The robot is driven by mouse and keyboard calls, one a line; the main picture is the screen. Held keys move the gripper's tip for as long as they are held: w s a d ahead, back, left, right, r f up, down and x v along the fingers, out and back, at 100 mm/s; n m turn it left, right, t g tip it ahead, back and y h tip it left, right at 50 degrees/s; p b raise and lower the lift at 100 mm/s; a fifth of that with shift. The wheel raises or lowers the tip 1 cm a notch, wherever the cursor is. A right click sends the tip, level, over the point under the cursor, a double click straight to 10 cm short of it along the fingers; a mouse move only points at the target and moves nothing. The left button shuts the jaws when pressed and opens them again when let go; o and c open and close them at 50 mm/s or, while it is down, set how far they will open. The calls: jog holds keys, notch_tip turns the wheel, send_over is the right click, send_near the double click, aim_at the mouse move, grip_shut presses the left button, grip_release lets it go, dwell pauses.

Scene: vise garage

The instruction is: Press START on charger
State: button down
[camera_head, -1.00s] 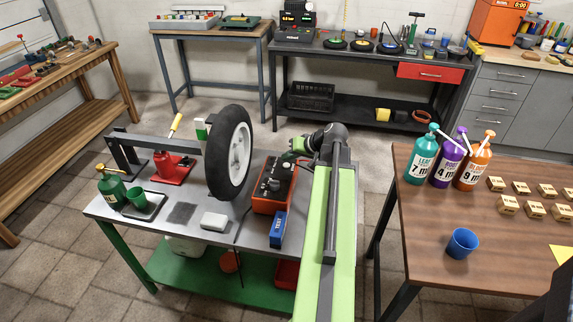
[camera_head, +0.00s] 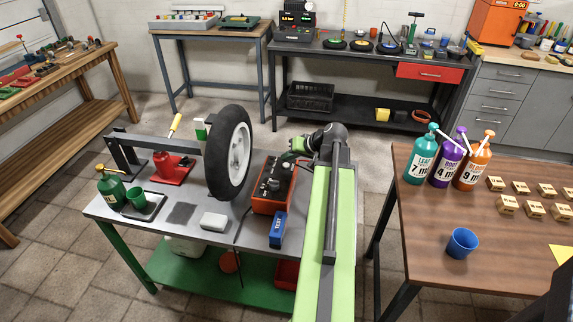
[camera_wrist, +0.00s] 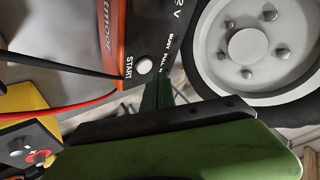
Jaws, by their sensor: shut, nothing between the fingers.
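The charger (camera_head: 272,184) is an orange box with a black top panel, standing on the grey workbench to the right of the wheel. In the wrist view its black panel (camera_wrist: 165,25) shows the word START beside a round white button (camera_wrist: 144,65). My gripper (camera_head: 287,160) is over the far end of the charger in the head view. In the wrist view its green fingers (camera_wrist: 157,92) are together and empty, with their tips just below and right of the START button. I cannot tell whether they touch the panel.
A wheel with a black tyre (camera_head: 229,153) stands close left of the charger. A blue TEST box (camera_head: 277,230) lies in front of it. Black and red cables (camera_wrist: 75,108) run from the charger in the wrist view. The brown table (camera_head: 420,225) at right holds bottles.

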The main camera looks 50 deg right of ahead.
aim_at(288, 166)
jog(key=shift+f, duration=0.15)
jog(key=shift+s+f+b, duration=0.1)
jog(key=shift+f+b, duration=0.2)
jog(key=shift+b, duration=0.1)
jog(key=shift+f+b, duration=0.45)
dwell(0.3)
jog(key=shift+r, duration=0.15)
jog(key=shift+r+p, duration=0.75)
jog(key=shift+p, duration=0.15)
notch_tip(288, 166, up, 5)
jog(key=p, duration=0.5)
jog(key=shift+r, duration=0.1)
